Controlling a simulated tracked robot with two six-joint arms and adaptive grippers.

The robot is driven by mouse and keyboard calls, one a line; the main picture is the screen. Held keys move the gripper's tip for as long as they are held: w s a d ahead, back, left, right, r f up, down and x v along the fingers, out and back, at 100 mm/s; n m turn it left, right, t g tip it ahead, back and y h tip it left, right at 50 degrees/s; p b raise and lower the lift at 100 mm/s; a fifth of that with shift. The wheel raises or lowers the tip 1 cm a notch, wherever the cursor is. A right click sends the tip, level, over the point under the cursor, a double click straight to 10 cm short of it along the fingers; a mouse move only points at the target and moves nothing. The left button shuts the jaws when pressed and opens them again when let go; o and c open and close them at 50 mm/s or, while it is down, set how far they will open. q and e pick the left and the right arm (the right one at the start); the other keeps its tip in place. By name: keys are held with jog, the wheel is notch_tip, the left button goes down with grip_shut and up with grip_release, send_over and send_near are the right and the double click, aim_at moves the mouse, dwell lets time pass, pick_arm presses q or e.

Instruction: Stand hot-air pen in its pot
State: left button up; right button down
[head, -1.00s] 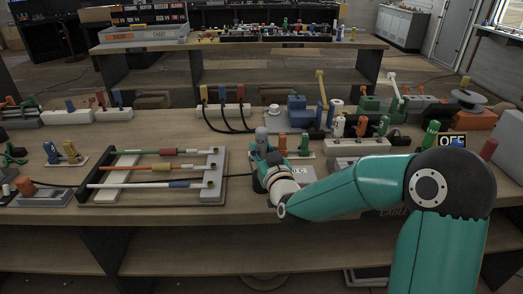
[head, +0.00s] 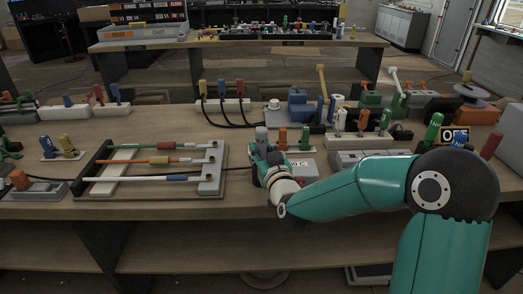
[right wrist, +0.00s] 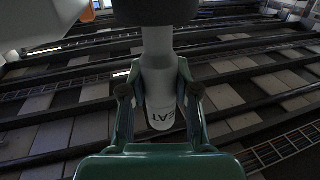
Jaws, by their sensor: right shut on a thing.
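My right gripper (head: 264,160) is shut on the hot-air pen, whose grey top (head: 262,135) sticks up above the fingers in the head view. In the right wrist view the gripper's two green fingers (right wrist: 159,92) close on either side of the pale pen (right wrist: 160,112). The pen has a dark collar and part of a printed word on its body. A pale unit with a temperature marking (head: 300,168) sits just right of the gripper. I cannot make out the pot for certain; the gripper and arm cover that area. My left gripper is not in view.
A rack of coloured rods (head: 209,174) lies left of the gripper. Orange (head: 282,138) and green (head: 305,138) upright pieces stand close behind it. A white block with plugs and black cables (head: 228,105) is farther back. Bare bench lies along the front edge.

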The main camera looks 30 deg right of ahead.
jog(key=shift+f, duration=0.3)
dwell(0.4)
jog(key=c, duration=0.8)
grip_release()
jog(key=shift+o, duration=0.2)
jog(key=v, duration=0.7)
jog(key=shift+s, duration=0.25)
jog(key=shift+a+f, duration=0.1)
